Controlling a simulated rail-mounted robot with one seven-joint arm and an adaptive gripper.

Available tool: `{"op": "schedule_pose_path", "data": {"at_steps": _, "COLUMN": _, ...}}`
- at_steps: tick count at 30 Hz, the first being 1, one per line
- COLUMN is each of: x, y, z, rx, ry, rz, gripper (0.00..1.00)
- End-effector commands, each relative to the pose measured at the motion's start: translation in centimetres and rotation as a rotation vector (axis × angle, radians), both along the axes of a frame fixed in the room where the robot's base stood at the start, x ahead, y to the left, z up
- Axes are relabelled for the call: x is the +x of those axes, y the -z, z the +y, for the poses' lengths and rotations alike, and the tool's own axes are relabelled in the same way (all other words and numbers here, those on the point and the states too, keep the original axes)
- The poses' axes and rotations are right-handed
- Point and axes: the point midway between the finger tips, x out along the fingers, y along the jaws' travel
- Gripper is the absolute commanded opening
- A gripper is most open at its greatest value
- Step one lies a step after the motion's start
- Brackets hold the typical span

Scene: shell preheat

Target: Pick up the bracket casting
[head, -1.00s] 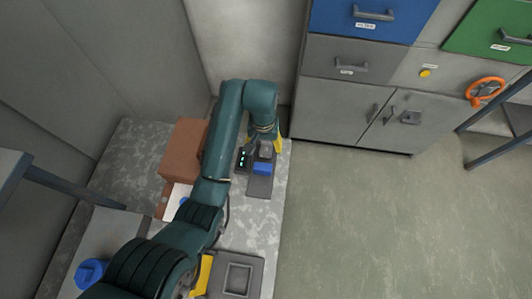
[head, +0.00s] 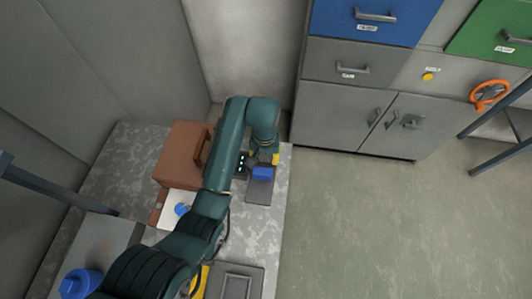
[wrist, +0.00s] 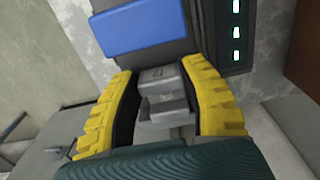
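The bracket casting (wrist: 163,88) is a small stepped grey block with a dark mark on its top, seen in the wrist view. My gripper (wrist: 163,85) has its two yellow, ribbed fingers with black pads on either side of the casting. The fingers are spread and the casting sits between them near the tips. Whether either pad touches it is hard to tell. In the head view my gripper (head: 268,158) is low over the far end of the bench, and my arm hides most of the casting.
A dark fixture (head: 259,190) with a blue block (head: 263,173) and green lights lies beside the casting. A brown box (head: 182,152) stands to the left on the bench. Grey cabinets (head: 338,118) stand behind, right. Bare bench surface (head: 253,222) lies nearer.

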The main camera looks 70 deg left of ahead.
Motion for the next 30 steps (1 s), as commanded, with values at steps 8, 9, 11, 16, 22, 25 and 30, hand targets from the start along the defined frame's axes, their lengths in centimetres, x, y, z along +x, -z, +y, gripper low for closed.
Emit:
{"op": "schedule_pose_path", "data": {"at_steps": 8, "x": 0.0, "y": 0.1, "z": 0.0, "rx": 0.0, "ry": 0.0, "rz": 0.0, "gripper": 0.03}}
{"op": "schedule_pose_path", "data": {"at_steps": 9, "x": 0.0, "y": 0.1, "z": 0.0, "rx": 0.0, "ry": 0.0, "rz": 0.001, "gripper": 0.03}}
{"op": "schedule_pose_path", "data": {"at_steps": 11, "x": 0.0, "y": 0.1, "z": 0.0, "rx": 0.0, "ry": 0.0, "rz": 0.001, "gripper": 0.03}}
{"op": "schedule_pose_path", "data": {"at_steps": 16, "x": 0.0, "y": -2.1, "z": 0.1, "rx": 0.004, "ry": 0.0, "rz": -0.002, "gripper": 0.03}}
{"op": "schedule_pose_path", "data": {"at_steps": 22, "x": 0.0, "y": -7.5, "z": 0.0, "rx": -0.001, "ry": 0.0, "rz": 0.0, "gripper": 0.03}}
{"op": "schedule_pose_path", "data": {"at_steps": 25, "x": 0.0, "y": -9.0, "z": 0.0, "rx": -0.001, "ry": 0.0, "rz": 0.0, "gripper": 0.03}}
{"op": "schedule_pose_path", "data": {"at_steps": 30, "x": 0.0, "y": -10.1, "z": 0.0, "rx": -0.001, "ry": 0.0, "rz": 0.0, "gripper": 0.03}}
